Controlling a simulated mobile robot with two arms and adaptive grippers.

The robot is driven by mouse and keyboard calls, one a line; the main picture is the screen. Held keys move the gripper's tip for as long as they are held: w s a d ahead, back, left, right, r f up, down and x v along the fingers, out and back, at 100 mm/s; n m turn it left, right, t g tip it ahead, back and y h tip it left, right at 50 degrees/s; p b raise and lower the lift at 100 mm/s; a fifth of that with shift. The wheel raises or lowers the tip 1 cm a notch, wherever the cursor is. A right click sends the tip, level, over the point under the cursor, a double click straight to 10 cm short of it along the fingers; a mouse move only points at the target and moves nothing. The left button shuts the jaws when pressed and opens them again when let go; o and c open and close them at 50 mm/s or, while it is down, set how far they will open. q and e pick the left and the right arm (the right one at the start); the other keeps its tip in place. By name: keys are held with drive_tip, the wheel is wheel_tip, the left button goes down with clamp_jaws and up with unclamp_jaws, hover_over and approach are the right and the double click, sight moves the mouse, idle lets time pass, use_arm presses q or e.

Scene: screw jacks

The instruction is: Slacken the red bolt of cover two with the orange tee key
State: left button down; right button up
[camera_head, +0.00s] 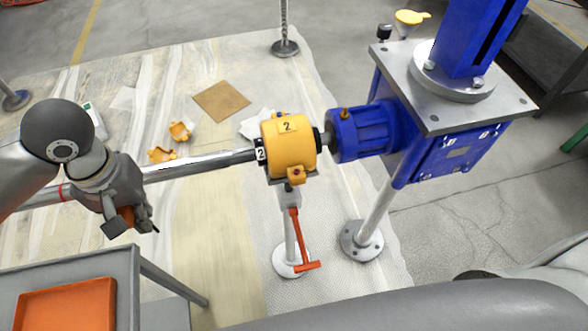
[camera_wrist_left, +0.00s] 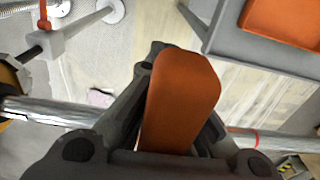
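The yellow cover (camera_head: 285,145) marked 2 sits around the steel shaft, beside the blue motor. Small orange-brown fittings show at its top and underside; I cannot tell which is the red bolt. A red-orange tee-shaped bar (camera_head: 300,240) hangs below the cover, at the stand; its upper end shows in the left wrist view (camera_wrist_left: 43,15). My left gripper (camera_head: 128,219) is left of the cover, on the near side of the shaft. Its fingers are closed about an orange handle (camera_wrist_left: 180,95), which looks like a tool's grip; any shank is hidden. My right gripper is out of view.
A grey cart with an orange tray (camera_head: 65,305) stands at the lower left. The blue gearbox (camera_head: 455,150) and column stand to the right. Yellow broken pieces (camera_head: 180,131) and a brown sheet (camera_head: 221,101) lie on the floor. The shaft (camera_head: 200,163) crosses near my left gripper.

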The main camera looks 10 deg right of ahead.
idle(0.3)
use_arm(q)
drive_tip(key=w+d+r, duration=0.1)
drive_tip(key=d+r, duration=0.3)
drive_tip(key=d, duration=0.6)
drive_tip(key=w+d+r, duration=0.2)
drive_tip(key=d+r, duration=0.2)
drive_tip(key=d, duration=0.5)
drive_tip(key=w+d+r, duration=0.1)
drive_tip(key=d+r, duration=0.3)
drive_tip(key=d, duration=0.6)
drive_tip(key=shift+n, duration=0.3)
wheel_tip(320, 180, down, 6)
drive_tip(key=shift+f, duration=0.1)
drive_tip(key=shift+r+m, duration=0.25)
drive_tip(key=shift+m, duration=0.35)
drive_tip(key=m, duration=0.3)
drive_tip(key=shift+s, duration=0.1)
drive_tip(key=m, duration=0.5)
drive_tip(key=shift+f, duration=0.55)
